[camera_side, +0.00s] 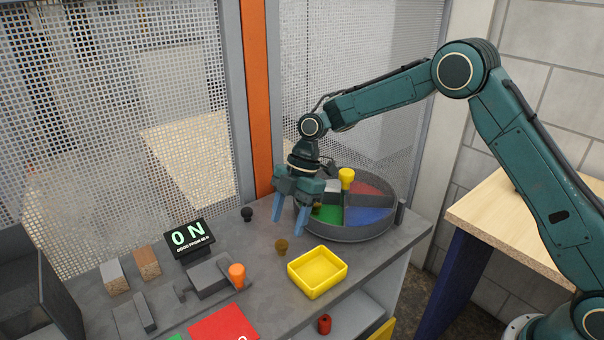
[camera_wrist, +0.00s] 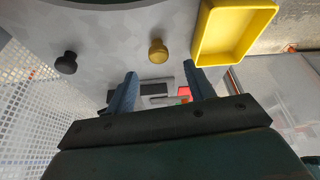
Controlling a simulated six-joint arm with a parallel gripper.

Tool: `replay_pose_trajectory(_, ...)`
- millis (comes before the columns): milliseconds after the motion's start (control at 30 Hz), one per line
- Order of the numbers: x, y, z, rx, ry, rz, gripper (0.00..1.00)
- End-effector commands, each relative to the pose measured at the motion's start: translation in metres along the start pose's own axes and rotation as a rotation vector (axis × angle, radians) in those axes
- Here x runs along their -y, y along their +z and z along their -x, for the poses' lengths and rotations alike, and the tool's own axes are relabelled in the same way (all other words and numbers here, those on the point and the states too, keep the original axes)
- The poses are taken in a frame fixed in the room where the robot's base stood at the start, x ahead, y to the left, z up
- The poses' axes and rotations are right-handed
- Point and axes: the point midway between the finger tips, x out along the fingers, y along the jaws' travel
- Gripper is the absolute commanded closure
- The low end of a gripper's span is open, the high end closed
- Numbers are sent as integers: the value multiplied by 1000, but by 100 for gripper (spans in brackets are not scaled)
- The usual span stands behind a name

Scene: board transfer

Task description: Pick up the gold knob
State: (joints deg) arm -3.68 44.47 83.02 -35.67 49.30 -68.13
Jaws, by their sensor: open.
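The gold knob (camera_side: 281,246) stands on the grey bench in the side view, left of the yellow tray. In the wrist view the gold knob (camera_wrist: 158,51) is near the top middle, beyond the fingertips and roughly in line with the gap between them. My gripper (camera_side: 289,226) is open with its blue fingers pointing down, behind the knob and in front of the round divided tray. Its fingers (camera_wrist: 160,80) also show apart and empty in the wrist view. Fingers and knob look apart; the exact height of the fingertips is hard to tell.
A yellow tray (camera_side: 320,290) lies right of the knob, and a black knob (camera_side: 247,214) stands to its left. The round tray (camera_side: 367,234) has coloured sections and a yellow knob (camera_side: 347,176). An orange knob (camera_side: 237,272) and a display (camera_side: 191,239) stand at left. Mesh panels rise behind.

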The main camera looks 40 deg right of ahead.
Motion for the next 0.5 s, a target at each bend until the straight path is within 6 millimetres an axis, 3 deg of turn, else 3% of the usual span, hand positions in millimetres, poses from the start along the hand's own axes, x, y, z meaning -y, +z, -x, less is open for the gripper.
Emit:
replay_pose_trajectory(233, 0, 0, -10, 0, -2, 0, 46)
replay_pose_trajectory(500, -1, 0, -40, -1, -3, -1, 46)
